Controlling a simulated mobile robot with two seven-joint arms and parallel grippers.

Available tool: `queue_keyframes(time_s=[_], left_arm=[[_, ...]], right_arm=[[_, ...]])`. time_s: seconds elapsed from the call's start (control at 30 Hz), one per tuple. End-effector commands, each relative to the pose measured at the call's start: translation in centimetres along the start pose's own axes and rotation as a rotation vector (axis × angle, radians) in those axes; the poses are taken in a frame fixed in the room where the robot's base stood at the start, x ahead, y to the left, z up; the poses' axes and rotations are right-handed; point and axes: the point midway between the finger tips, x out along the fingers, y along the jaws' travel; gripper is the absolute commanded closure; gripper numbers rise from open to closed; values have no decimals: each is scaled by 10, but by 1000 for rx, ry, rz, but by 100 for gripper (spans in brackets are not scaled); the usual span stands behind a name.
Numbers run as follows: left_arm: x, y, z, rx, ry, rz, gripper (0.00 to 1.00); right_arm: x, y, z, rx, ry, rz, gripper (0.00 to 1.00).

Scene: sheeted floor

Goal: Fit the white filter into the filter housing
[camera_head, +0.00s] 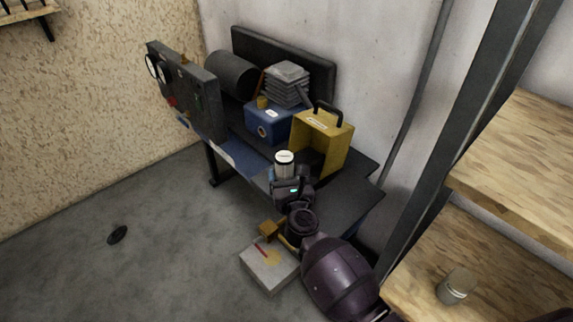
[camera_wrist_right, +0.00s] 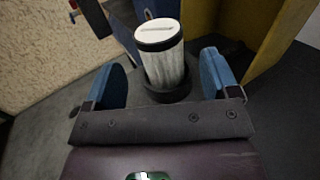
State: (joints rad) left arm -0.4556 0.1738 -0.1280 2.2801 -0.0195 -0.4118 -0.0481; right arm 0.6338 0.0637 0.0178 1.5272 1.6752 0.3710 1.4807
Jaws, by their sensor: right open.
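The white filter (camera_head: 284,158) stands at the front edge of the dark workbench, beside the yellow box. In the right wrist view the filter (camera_wrist_right: 164,62) has a white slotted cap, a dark band and a pleated body. Its lower end is in or on a dark round cup (camera_wrist_right: 166,93), which may be the filter housing; how deep it sits is hidden. My right gripper (camera_head: 287,175) is open, with its blue fingers on either side of the filter and visible gaps to both. My left gripper is not in view.
A yellow box with a black handle (camera_head: 334,144) stands close behind the filter. A blue box (camera_head: 272,122), stacked grey plates (camera_head: 287,83) and a dark panel (camera_head: 190,92) share the bench (camera_head: 352,208). A wooden shelf (camera_head: 430,262) is at right. A dark disc (camera_head: 117,235) lies on open floor.

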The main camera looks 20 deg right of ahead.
Motion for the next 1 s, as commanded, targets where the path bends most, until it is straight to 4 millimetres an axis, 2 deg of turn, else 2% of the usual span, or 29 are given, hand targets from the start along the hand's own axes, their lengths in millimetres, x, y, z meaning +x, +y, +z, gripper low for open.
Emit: queue_keyframes(time_s=[0.2,0.4,0.6,1.0], left_arm=[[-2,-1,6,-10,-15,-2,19],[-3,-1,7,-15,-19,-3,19],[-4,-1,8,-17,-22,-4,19],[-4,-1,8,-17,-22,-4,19]], right_arm=[[-38,0,2,1,-1,-2,19],[-61,0,0,-1,-1,-1,19],[-69,0,0,-1,0,-1,19],[-69,0,0,-1,0,-1,19]])
